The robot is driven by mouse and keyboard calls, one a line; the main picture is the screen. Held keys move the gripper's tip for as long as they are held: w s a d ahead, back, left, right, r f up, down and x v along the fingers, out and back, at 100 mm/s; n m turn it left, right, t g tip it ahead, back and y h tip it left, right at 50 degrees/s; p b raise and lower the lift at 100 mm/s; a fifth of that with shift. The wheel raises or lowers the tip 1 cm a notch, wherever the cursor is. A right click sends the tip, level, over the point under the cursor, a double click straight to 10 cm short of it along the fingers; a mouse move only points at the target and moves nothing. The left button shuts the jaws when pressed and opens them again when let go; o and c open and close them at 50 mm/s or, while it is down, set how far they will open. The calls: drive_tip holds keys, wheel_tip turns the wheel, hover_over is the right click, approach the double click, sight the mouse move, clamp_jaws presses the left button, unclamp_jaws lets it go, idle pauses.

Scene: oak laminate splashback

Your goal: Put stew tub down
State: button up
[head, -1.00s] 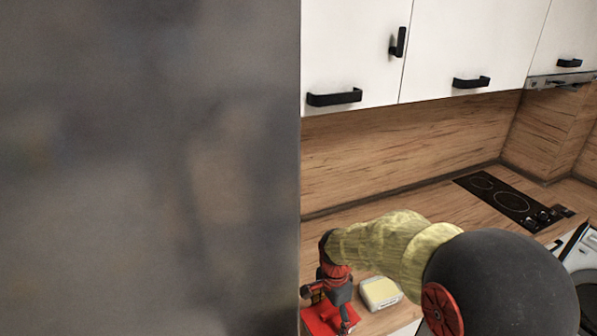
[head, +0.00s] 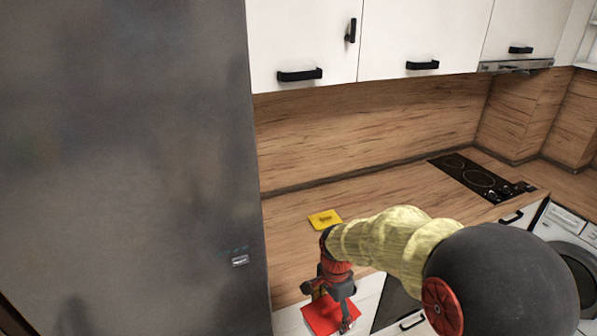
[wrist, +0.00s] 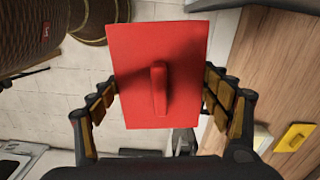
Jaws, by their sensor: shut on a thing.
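The red tub (head: 330,316), which I take to be the stew tub, hangs at the bottom of the head view. In the wrist view its flat red top with a raised handle (wrist: 135,60) fills the middle. My gripper (wrist: 160,97) has a finger on either side of the tub and is shut on it. The gripper also shows in the head view (head: 331,290), directly above the red top. The tub's sides and underside are hidden. In the wrist view pale floor tiles show around it, with the counter to the right.
The wooden counter (head: 290,232) has free room at its left and middle. A yellow flat item (head: 325,219) lies on it. A whitish item (wrist: 262,138) is partly hidden by my finger. A tall grey cabinet or fridge (head: 130,150) stands left; a hob (head: 480,177) is at right.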

drive_tip(key=shift+w+a+f+n, duration=0.15)
drive_tip(key=shift+w+a+n, duration=0.05)
drive_tip(key=shift+w+n, duration=0.4)
drive_tip(key=shift+r+n, duration=0.2)
drive_tip(key=shift+n, duration=0.8)
drive_tip(key=shift+w+a+f+n, duration=0.15)
drive_tip(key=shift+w+n, duration=0.35)
drive_tip(key=shift+n, duration=0.5)
drive_tip(key=shift+w+f+n, duration=0.2)
drive_tip(key=shift+f+n, duration=0.05)
drive_tip(key=shift+n, duration=0.45)
drive_tip(key=w+d+f+n+b, duration=0.1)
drive_tip(key=d+f+b, duration=0.3)
drive_tip(key=f, duration=0.4)
drive_tip(key=w+d+f+n+b, duration=0.1)
drive_tip(key=d+f+n+b, duration=0.2)
drive_tip(key=d+f, duration=0.3)
drive_tip(key=shift+d+f+n+b, duration=0.35)
drive_tip(key=shift+f+n, duration=0.35)
drive_tip(key=shift+f, duration=0.2)
